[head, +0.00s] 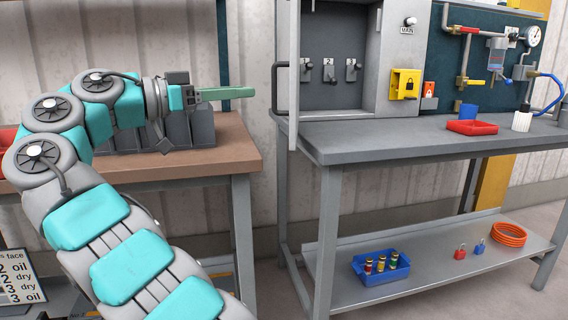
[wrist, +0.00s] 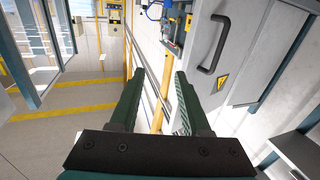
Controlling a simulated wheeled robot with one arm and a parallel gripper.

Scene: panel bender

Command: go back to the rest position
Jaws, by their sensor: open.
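My gripper (head: 248,92) is at the end of my raised arm, in the upper left middle of the head view. Its green fingers point right, toward the edge of the open grey cabinet door (head: 294,75) and its dark handle (head: 279,86). I cannot tell the exact gap to the door. In the wrist view my gripper (wrist: 158,76) has its two fingers apart with nothing between them. The door with its black handle (wrist: 214,46) stands to the right of the fingers there.
The open cabinet (head: 340,65) holds switches and stands on a grey bench (head: 400,145). A brown-topped table (head: 215,150) with grey blocks (head: 190,128) lies under my arm. A red tray (head: 472,127) sits on the bench. Yellow-striped floor (wrist: 70,120) is open at left.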

